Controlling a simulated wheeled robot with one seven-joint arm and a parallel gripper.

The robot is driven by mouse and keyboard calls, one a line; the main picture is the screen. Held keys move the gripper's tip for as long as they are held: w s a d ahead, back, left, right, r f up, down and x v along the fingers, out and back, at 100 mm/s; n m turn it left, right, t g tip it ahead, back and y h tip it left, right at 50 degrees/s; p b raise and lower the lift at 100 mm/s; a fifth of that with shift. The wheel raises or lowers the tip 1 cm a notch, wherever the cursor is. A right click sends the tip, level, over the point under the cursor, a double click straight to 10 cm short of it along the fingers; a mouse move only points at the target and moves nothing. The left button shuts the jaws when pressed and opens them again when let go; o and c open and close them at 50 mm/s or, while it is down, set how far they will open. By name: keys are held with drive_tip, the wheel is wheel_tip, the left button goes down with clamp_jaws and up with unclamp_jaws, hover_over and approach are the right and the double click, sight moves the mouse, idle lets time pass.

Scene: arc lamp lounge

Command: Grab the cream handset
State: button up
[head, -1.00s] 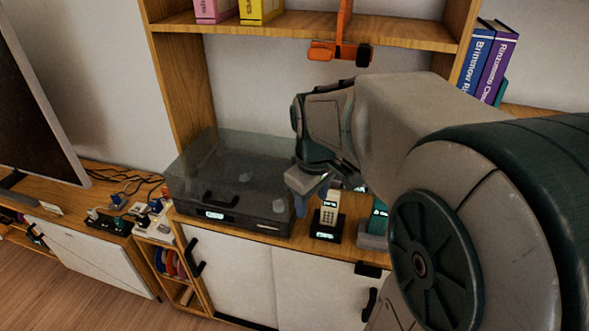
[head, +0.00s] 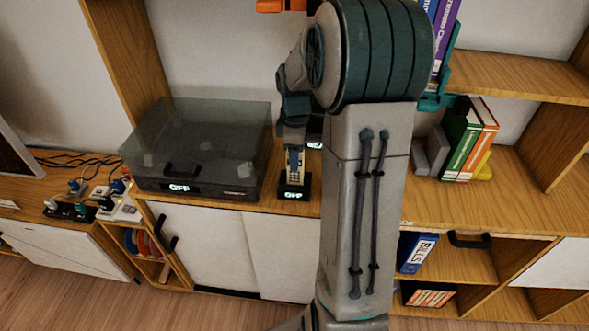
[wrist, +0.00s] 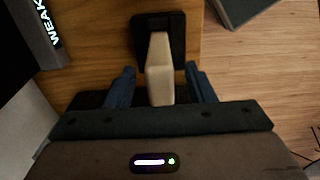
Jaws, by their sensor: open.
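The cream handset (wrist: 159,72) stands out from a black base (wrist: 178,42) in the wrist view. My gripper (wrist: 161,84) is open, with one blue finger on each side of the handset. There seems to be a gap on both sides, and contact is not clear. In the head view, my gripper (head: 294,160) points down over the black base (head: 295,190) on the cabinet top and hides most of the handset.
A clear-lidded grey case (head: 205,150) stands just left of the base. My arm hides the cabinet top to the right. In the wrist view, a grey device (wrist: 38,35) marked WEAK is at left, and a dark object (wrist: 245,10) is at the top right.

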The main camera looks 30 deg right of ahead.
drive_tip(key=shift+f, duration=0.85)
drive_tip(key=shift+w, duration=0.1)
clamp_jaws()
drive_tip(key=shift+r, duration=0.1)
